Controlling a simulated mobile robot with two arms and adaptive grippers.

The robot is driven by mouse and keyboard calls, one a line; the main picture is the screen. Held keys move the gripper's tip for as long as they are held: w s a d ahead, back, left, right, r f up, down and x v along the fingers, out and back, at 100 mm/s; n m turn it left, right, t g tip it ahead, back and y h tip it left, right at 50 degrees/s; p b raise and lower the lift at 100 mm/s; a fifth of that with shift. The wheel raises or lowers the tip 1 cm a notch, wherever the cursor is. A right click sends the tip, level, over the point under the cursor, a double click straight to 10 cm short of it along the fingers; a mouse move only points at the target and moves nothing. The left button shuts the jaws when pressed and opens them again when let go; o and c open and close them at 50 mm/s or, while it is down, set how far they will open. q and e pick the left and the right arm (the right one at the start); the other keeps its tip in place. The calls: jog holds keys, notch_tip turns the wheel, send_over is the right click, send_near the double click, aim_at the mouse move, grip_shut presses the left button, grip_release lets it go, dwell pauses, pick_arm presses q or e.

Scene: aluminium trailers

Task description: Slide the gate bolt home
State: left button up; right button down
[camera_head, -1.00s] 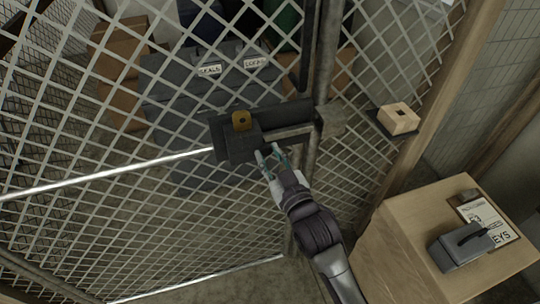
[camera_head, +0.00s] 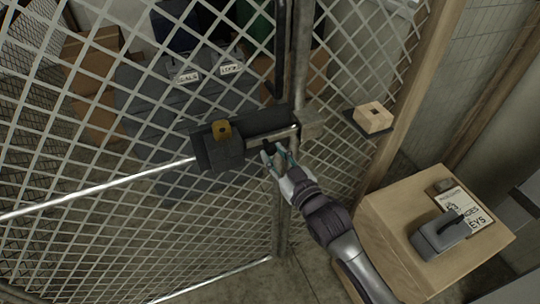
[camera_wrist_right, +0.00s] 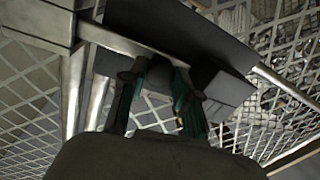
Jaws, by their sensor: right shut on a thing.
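The gate bolt (camera_head: 284,134) is a pale metal bar across a dark mounting plate (camera_head: 204,153) on the mesh gate. Its right end reaches the bracket (camera_head: 311,123) on the gate post; how deep it sits there cannot be told. The bar also shows in the right wrist view (camera_wrist_right: 122,41), running to the bracket (camera_wrist_right: 50,20). A dark box (camera_head: 227,152) with a brass tab (camera_head: 221,129) sits at the plate's left. My right gripper (camera_head: 271,157) is shut on the bolt's dark handle, between its teal fingers (camera_wrist_right: 160,100). My left gripper is out of view.
A wooden cabinet (camera_head: 385,225) with a clipboard (camera_head: 464,208) and a grey box-like tool (camera_head: 440,236) stands right of my right arm. A small wooden block (camera_head: 373,117) sits on a dark shelf by the wooden post. Bins and cartons (camera_head: 95,70) are behind the mesh.

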jog(key=c, duration=1.1)
grip_release()
jog(key=shift+d, duration=0.2)
jog(key=shift+c, duration=0.2)
jog(key=o, duration=0.3)
jog(key=shift+w+d, duration=0.15)
jog(key=shift+s, duration=0.4)
jog(key=v, duration=1.1)
jog(key=shift+s+d, duration=0.15)
